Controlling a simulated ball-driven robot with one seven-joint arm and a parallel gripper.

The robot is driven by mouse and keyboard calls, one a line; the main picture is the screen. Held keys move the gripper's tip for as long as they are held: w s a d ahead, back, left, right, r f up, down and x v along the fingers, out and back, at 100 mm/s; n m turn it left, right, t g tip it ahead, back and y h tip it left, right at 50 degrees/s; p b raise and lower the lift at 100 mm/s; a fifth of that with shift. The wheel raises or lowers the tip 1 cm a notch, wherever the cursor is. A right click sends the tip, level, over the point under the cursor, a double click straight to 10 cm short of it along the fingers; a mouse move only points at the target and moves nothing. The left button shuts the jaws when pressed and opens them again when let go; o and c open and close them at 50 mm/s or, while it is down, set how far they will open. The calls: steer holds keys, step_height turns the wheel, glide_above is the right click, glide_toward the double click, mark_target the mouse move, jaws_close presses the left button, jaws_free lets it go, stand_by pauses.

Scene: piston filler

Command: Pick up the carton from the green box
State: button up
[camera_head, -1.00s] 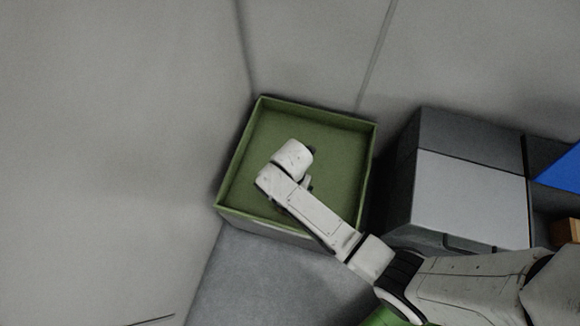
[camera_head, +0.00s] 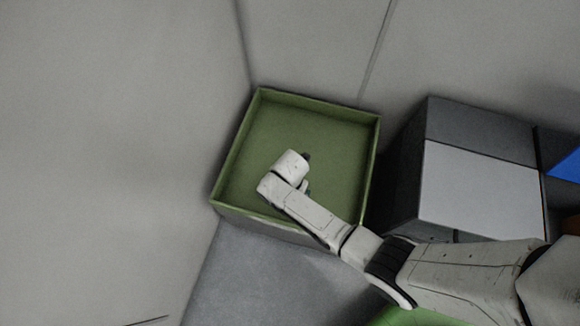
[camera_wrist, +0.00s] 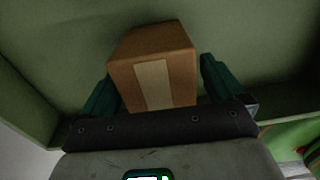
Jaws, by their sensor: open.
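The carton (camera_wrist: 152,68) is a brown cardboard box with a paler strip down its near face. In the wrist view it stands inside the green box (camera_wrist: 285,102), between and slightly beyond the two dark green fingers of my gripper (camera_wrist: 157,85). The fingers are open, one on each side of the carton; a gap shows at the right finger, and the left finger is close to the carton's side. In the head view my wrist is over the green box (camera_head: 369,165), and my arm hides the carton and the fingertips.
Grey walls (camera_head: 310,40) stand behind and left of the green box. A grey and white block-like cabinet (camera_head: 480,190) is close to its right. A blue thing (camera_head: 567,165) shows at the far right edge. The rest of the green box's floor looks bare.

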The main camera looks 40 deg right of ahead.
steer(key=shift+f, duration=0.1)
steer(key=c, duration=1)
steer(key=shift+c, duration=0.2)
